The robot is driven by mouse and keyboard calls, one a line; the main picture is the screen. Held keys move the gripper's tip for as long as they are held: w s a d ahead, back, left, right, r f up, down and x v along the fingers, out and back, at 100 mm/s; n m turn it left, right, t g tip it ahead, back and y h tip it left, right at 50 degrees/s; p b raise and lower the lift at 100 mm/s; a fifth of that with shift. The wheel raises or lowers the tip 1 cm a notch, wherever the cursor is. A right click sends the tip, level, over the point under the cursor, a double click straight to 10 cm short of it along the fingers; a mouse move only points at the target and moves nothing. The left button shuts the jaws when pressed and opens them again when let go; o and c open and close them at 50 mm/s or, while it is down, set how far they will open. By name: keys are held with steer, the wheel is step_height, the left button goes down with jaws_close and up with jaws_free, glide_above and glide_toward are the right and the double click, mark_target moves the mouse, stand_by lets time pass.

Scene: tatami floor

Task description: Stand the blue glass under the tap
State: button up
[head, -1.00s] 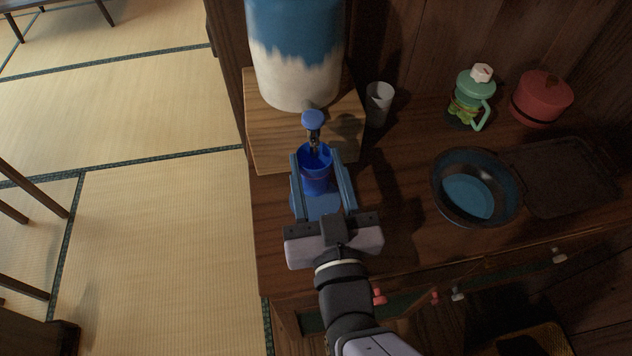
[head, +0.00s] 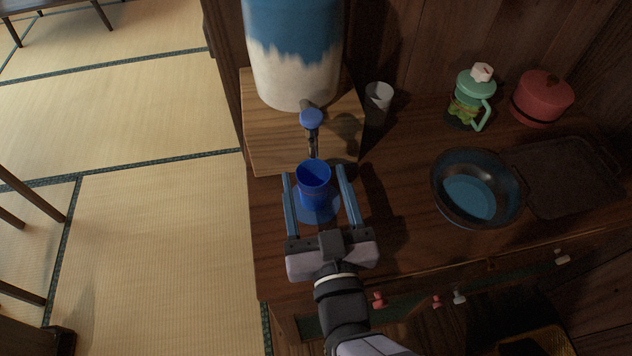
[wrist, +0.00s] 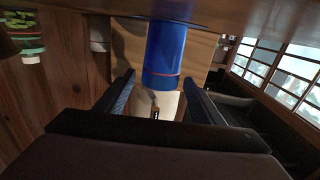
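The blue glass (head: 315,187) stands upright on the counter, just in front of the tap (head: 312,127) in the head view. The tap's lower end shows close behind the glass's rim; I cannot tell whether it is over the opening. A round blue patch surrounds the glass's base. My gripper (head: 316,174) is open, with one finger on each side of the glass and gaps showing between. In the wrist view, which is upside down, the glass (wrist: 165,52) shows between and beyond the fingertips (wrist: 160,84).
The blue-and-cream dispenser (head: 293,60) sits on a wooden stand (head: 262,125). A grey cup (head: 378,100) is right of it. Further right are a green-lidded jug (head: 470,100), a red pot (head: 542,98), a dark bowl (head: 475,188) and a dark tray (head: 567,178).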

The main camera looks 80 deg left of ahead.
steer(key=shift+r, duration=0.1)
steer(key=shift+r, duration=0.15)
steer(key=b, duration=0.2)
steer(key=d+b, duration=0.1)
steer(key=b, duration=0.2)
steer(key=shift+d+f, duration=0.3)
steer(key=d+b, duration=0.1)
steer(key=b, duration=0.2)
steer(key=shift+d+b, duration=0.1)
steer(key=shift+b, duration=0.2)
steer(key=shift+d+r+b, duration=0.2)
steer(key=shift+d+b, duration=0.3)
steer(key=shift+b, duration=0.55)
steer(key=shift+d, duration=0.1)
